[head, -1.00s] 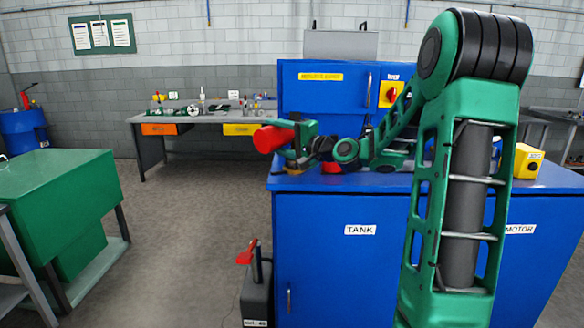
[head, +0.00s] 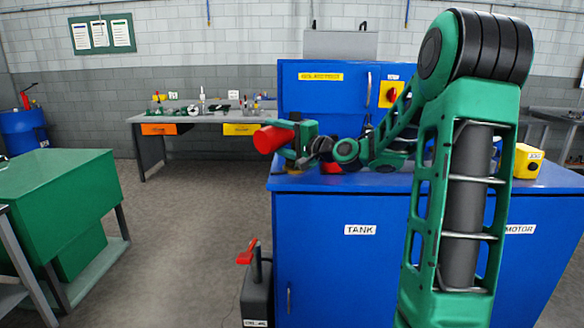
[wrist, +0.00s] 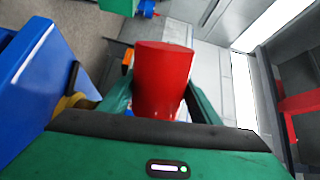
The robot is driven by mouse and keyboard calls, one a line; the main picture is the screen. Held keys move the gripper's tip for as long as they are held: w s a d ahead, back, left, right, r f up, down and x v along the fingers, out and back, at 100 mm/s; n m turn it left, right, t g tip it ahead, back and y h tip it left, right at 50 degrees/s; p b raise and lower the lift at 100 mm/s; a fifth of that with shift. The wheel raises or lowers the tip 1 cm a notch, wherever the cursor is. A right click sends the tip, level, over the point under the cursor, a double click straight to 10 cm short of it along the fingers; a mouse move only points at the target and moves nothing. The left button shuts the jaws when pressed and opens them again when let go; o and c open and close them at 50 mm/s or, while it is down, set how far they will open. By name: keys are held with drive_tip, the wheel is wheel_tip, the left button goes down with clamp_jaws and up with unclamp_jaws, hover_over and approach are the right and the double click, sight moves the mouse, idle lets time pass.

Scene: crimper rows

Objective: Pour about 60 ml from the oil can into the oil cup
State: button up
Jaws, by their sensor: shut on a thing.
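The red oil can (head: 272,139) is in my gripper (head: 292,141), tipped well over, near to lying on its side, above the left end of the blue tank cabinet's top. The wrist view shows the red can (wrist: 163,80) between both fingers (wrist: 160,108); its spout and any oil flow cannot be seen. A small brass-yellow round piece, which looks like the oil cup (head: 294,169), stands on the cabinet top just below the can and gripper. It also shows, partly hidden by the gripper, in the wrist view (wrist: 72,103). Its inside and oil level are hidden.
The blue cabinet (head: 340,270) has a raised blue box (head: 320,95) at its back. A red thing (head: 331,168) on its top is partly hidden by my arm. A yellow button box (head: 528,161) stands at right.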

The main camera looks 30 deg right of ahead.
drive_tip(key=shift+n, duration=0.3)
drive_tip(key=shift+f+n+b, duration=0.6)
drive_tip(key=shift+n, duration=0.3)
